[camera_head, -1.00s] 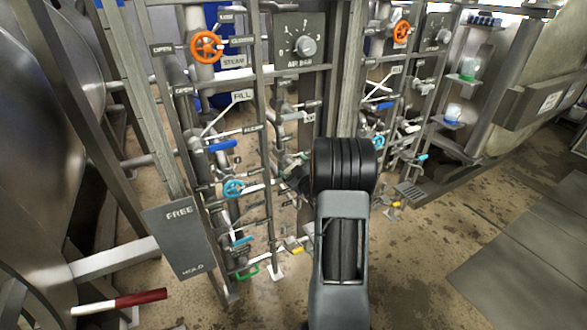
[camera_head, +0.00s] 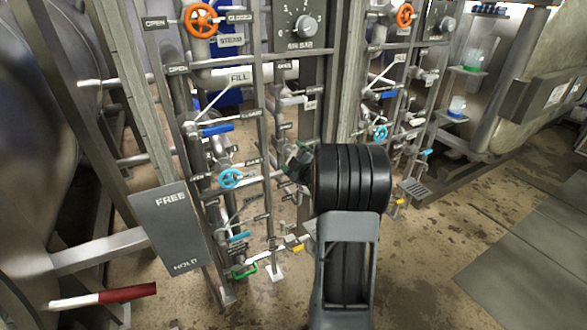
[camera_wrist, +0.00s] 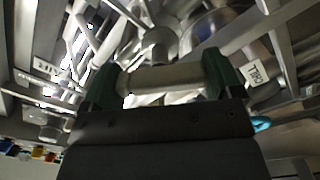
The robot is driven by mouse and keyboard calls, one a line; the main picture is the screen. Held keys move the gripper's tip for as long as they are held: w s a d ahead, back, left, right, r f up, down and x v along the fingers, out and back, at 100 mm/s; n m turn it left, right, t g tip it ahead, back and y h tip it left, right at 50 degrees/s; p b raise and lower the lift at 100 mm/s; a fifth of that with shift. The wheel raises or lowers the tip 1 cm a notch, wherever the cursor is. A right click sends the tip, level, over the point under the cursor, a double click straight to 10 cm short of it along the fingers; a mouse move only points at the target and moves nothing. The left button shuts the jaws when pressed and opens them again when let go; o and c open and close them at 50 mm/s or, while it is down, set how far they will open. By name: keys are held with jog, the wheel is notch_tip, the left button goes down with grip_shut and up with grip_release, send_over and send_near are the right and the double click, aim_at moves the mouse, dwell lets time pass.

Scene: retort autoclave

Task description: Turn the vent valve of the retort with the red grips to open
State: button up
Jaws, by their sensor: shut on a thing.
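My gripper (camera_head: 293,157) is at the pipe panel, left of my dark arm joint, with its green fingertips among the pipes. In the wrist view my gripper (camera_wrist: 158,82) has its green fingers at both ends of a pale bar (camera_wrist: 160,78) and is shut on it. I cannot tell whether this bar is the vent valve's handle, as its label is not readable. A lever with a red grip (camera_head: 128,292) is at the lower left, beside the FREE/HOLD plate (camera_head: 168,228).
An orange handwheel (camera_head: 201,20) and a gauge knob (camera_head: 306,23) are high on the panel. A blue lever (camera_head: 217,129) and a light blue wheel (camera_head: 230,178) are left of my gripper. A similar panel with another orange wheel (camera_head: 404,14) stands to the right. The floor at right is open.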

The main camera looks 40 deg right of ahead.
jog(key=n+b, duration=0.1)
jog(key=b, duration=0.1)
jog(key=n+b, duration=0.4)
jog(key=shift+f+b, duration=0.3)
jog(key=shift+b, duration=0.1)
jog(key=shift+r+n+b, duration=0.2)
jog(key=shift+n+b, duration=0.8)
jog(key=shift+b, duration=0.15)
jog(key=shift+r, duration=0.1)
jog(key=o, duration=0.7)
jog(key=shift+o, duration=0.2)
jog(key=s+a+p, duration=0.2)
jog(key=s+p, duration=0.1)
jog(key=s, duration=1)
jog(key=shift+s, duration=0.4)
jog(key=shift+d, duration=0.1)
